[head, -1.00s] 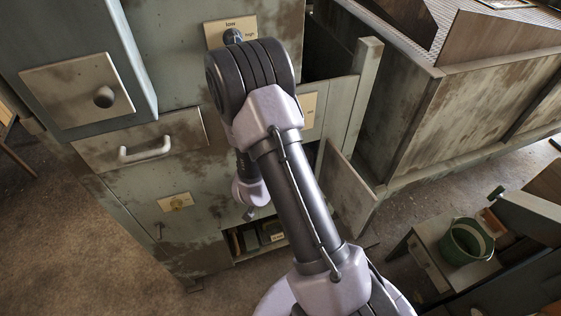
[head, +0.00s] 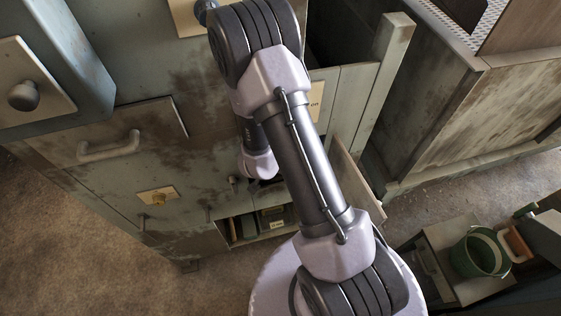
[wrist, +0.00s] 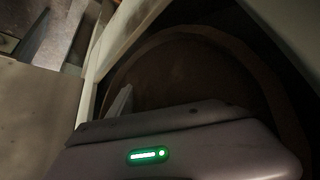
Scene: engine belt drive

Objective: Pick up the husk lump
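I cannot make out the husk lump in either view. In the head view my arm crosses the middle, and its far end reaches down in front of the grey-green machine cabinet (head: 180,110). My gripper's fingers are hidden behind the arm there. The wrist view is dark; my gripper's housing with a green light fills the bottom, and a pale finger-like piece shows just above it. A large round brown shape (wrist: 190,75) lies beyond it, inside a dim space. Whether the fingers are open or shut does not show.
An open door panel (head: 358,185) stands out right of the low compartment (head: 262,224). A green bucket (head: 478,252) stands on a small bench at the lower right. Floor at the lower left is clear.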

